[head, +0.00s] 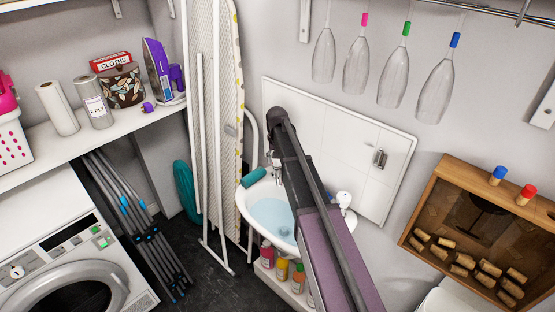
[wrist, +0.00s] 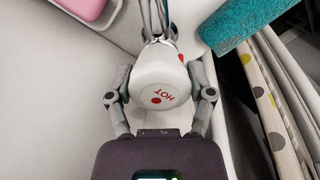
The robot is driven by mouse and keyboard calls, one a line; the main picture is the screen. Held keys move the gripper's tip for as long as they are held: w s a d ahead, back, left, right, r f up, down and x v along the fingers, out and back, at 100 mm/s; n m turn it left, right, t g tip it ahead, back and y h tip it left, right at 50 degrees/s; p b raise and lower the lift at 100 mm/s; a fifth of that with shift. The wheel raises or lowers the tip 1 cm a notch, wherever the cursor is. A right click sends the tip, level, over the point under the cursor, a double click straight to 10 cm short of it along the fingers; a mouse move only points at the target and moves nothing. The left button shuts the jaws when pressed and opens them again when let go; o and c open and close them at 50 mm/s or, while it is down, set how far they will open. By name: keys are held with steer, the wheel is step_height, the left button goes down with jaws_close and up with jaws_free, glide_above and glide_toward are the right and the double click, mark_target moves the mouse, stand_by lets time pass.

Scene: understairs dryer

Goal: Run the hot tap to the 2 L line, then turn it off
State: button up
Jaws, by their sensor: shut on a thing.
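My gripper (wrist: 160,88) is shut on the white hot tap knob (wrist: 158,72), with one finger on each side of it. The knob carries the word HOT and a red dot. In the head view my arm covers most of the tap. The white basin (head: 243,207) is below the arm, with pale blue water (head: 270,214) in it. I cannot make out a 2 L line or a running stream. A second white tap top (head: 344,199) shows on the right side of the basin.
A pink item (wrist: 78,8) is at upper left there. An ironing board (head: 215,120) stands left of the basin.

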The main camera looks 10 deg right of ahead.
steer(key=o, duration=0.8)
steer(key=shift+o, duration=0.2)
steer(key=shift+n, duration=0.5)
steer(key=shift+n, duration=1.2)
steer(key=shift+r+p, duration=0.35)
step_height(320, 180, up, 13)
steer(key=p, duration=1.3)
